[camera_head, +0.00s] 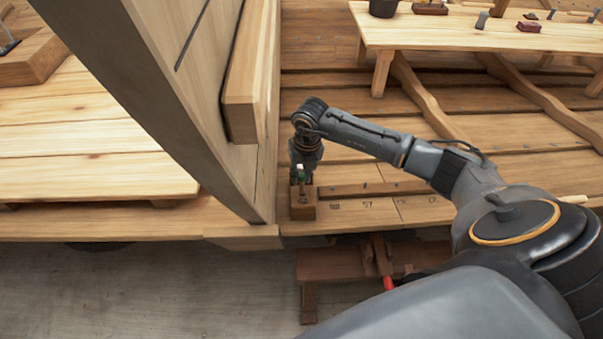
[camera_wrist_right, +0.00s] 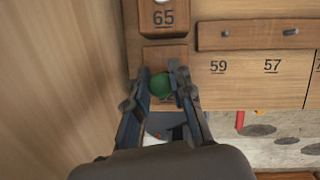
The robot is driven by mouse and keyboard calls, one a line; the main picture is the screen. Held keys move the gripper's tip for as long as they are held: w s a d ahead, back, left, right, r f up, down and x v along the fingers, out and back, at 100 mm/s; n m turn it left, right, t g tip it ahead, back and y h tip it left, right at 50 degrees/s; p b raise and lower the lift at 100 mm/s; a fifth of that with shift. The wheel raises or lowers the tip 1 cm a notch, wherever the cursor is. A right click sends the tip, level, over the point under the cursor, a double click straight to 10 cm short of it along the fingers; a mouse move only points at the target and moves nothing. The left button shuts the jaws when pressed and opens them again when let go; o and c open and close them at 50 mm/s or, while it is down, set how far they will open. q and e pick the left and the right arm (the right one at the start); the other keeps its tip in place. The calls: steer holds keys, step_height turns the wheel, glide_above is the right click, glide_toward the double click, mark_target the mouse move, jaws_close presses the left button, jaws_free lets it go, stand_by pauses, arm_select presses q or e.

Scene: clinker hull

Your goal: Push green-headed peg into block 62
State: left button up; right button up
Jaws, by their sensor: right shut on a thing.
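The green-headed peg (camera_wrist_right: 160,84) shows its round green head between the fingertips of my right gripper (camera_wrist_right: 162,78). The gripper is shut on it, with one finger on each side. The peg's shaft is hidden. In the head view the right gripper (camera_head: 303,171) points down at a small wooden block (camera_head: 303,210), with the green just above the block's top. In the wrist view a wooden block (camera_wrist_right: 164,55) lies at the fingertips. Its number is hidden, so I cannot tell whether it is block 62, nor how deep the peg sits. My left gripper is not in view.
A block marked 65 (camera_wrist_right: 163,18) stands just beyond. The plank (camera_wrist_right: 245,80) beside carries the marks 59 and 57. A tall wooden frame (camera_head: 200,100) rises close on the left. A bench (camera_head: 470,35) with small items stands at the back right. A low stool (camera_head: 345,262) is in front.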

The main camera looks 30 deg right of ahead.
steer(key=shift+s+a+f+b, duration=0.1)
steer(key=shift+s+f+b, duration=0.15)
steer(key=shift+f, duration=0.3)
steer(key=shift+s+a+f+b, duration=0.1)
steer(key=shift+f+b, duration=0.25)
steer(key=shift+f, duration=0.2)
stand_by(0.3)
steer(key=o, duration=0.8)
steer(key=shift+r, duration=0.1)
steer(key=r+p, duration=0.1)
steer(key=r, duration=0.1)
steer(key=w+r+p, duration=0.1)
steer(key=r, duration=0.2)
steer(key=w+d+r+p, duration=0.1)
steer(key=r+p, duration=0.1)
steer(key=shift+d+r, duration=0.1)
steer(key=shift+r, duration=0.2)
steer(key=shift+f, duration=0.1)
